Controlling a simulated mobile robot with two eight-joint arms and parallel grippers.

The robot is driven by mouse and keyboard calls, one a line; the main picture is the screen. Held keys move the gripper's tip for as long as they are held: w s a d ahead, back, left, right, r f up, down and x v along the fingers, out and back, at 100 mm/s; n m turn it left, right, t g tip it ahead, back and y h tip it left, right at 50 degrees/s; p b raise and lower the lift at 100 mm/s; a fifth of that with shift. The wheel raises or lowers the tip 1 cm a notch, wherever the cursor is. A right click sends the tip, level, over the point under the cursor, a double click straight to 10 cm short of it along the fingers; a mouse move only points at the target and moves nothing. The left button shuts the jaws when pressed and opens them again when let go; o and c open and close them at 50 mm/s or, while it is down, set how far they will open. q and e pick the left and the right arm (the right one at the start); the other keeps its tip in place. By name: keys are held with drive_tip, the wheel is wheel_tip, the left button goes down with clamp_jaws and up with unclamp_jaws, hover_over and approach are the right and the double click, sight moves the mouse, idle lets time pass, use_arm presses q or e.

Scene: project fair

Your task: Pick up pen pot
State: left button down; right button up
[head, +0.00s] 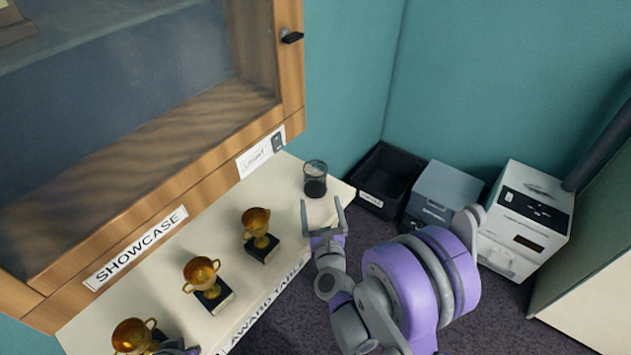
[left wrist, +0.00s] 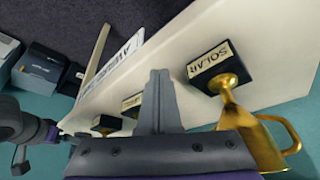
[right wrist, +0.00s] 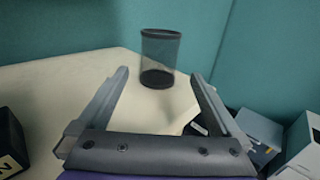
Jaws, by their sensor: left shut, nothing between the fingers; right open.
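The pen pot (head: 315,179) is a dark mesh cup standing upright at the far right end of the white award table (head: 226,310). It also shows in the right wrist view (right wrist: 160,58), straight ahead and between the fingertips in the picture. My right gripper (head: 322,207) is open and empty, just short of the pot and apart from it. It also shows in the right wrist view (right wrist: 160,76). My left gripper (left wrist: 159,76) is shut and empty, beside a gold trophy (left wrist: 265,140) labelled SOLAR. In the head view it is mostly cut off at the bottom edge.
Several gold trophies on black bases stand along the table, one nearest the pot (head: 257,226). The wooden showcase (head: 200,195) rises behind the table. A black bin (head: 388,170), a grey box (head: 445,186) and a white machine (head: 527,215) stand on the floor at right.

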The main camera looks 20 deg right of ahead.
sight(317, 185)
drive_tip(key=w, duration=0.3)
drive_tip(key=shift+w+d, duration=0.25)
drive_tip(key=shift+w, duration=0.05)
drive_tip(key=w, duration=0.1)
drive_tip(key=w+p, duration=0.1)
drive_tip(key=w, duration=0.3)
drive_tip(key=shift+w+d+r, duration=0.2)
drive_tip(key=shift+d, duration=0.1)
drive_tip(key=c, duration=1.2)
drive_tip(key=shift+c, duration=0.2)
